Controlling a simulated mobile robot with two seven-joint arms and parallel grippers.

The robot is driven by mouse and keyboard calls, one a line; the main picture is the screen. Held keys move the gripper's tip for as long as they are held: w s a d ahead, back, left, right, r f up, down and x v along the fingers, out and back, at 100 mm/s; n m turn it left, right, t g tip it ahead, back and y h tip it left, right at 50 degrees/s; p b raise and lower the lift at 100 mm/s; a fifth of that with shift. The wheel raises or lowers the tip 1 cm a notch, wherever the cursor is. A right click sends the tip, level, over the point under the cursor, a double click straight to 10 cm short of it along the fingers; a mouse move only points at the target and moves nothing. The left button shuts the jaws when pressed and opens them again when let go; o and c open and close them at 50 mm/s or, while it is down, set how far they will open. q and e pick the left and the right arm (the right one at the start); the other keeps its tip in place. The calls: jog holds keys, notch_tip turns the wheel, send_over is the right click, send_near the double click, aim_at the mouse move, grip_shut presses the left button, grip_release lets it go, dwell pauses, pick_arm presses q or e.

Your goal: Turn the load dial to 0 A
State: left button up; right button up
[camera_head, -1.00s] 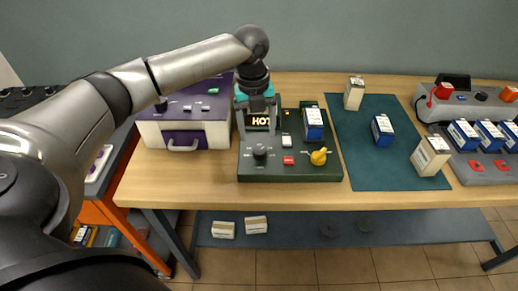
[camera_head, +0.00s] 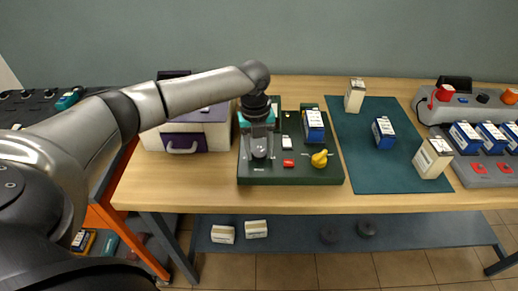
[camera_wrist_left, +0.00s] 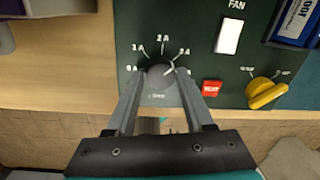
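The load dial (camera_wrist_left: 160,76) is a dark round knob on the dark green panel (camera_wrist_left: 205,88), with white marks 0A, 1A, 2A and 3A around it. Its light pointer line appears to face the 3A mark, at the upper right. My left gripper (camera_head: 259,155) is over the dial in the head view. In the left wrist view, the fingers of my left gripper (camera_wrist_left: 160,78) stand open on either side of the knob. I cannot tell whether either finger touches it. My right gripper is not in view.
Close to the dial are a white FAN switch (camera_wrist_left: 229,36), a red button (camera_wrist_left: 212,88) and a yellow knob (camera_wrist_left: 267,92). A blue battery (camera_head: 314,125) stands at the panel's right. A white box with a purple drawer (camera_head: 182,143) is on the left.

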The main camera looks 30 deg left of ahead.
pick_arm(q)
grip_shut()
